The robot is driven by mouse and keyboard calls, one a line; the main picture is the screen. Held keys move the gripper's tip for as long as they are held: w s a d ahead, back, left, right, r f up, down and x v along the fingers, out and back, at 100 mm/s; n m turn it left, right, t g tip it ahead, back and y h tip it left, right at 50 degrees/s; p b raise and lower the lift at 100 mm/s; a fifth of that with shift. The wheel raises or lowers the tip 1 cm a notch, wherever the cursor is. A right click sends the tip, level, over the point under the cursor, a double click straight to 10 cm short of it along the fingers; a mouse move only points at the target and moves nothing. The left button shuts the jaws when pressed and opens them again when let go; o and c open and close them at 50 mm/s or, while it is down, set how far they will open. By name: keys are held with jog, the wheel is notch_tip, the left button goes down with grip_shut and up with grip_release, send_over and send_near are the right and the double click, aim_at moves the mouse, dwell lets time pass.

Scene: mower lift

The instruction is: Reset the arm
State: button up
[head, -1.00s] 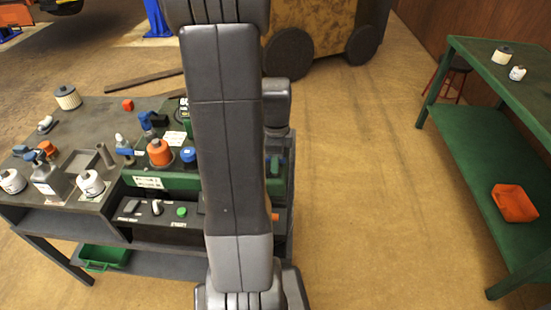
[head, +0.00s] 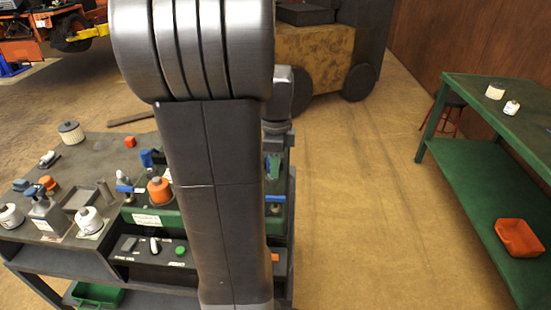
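My arm (head: 215,190) rises through the middle of the head view, with its large rounded grey joint (head: 195,50) near the top. A smaller grey wrist part (head: 283,98) of mine shows just to the right of the arm, above the right end of the dark workbench (head: 100,150). I cannot make out any gripper fingers. The arm hides the right part of the bench top, so I cannot see whether anything is held.
The bench carries an orange canister (head: 159,190), a white-lidded filter (head: 70,132), bottles and a control box with a green button (head: 180,250). A green table (head: 500,110) with an orange bin (head: 519,237) stands right. Open floor (head: 360,200) lies between.

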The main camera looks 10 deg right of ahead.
aim_at(276, 196)
jog(key=shift+r, duration=0.55)
jog(key=shift+f, duration=0.15)
notch_tip(276, 196, down, 14)
jog(key=shift+r, duration=0.2)
dwell(0.5)
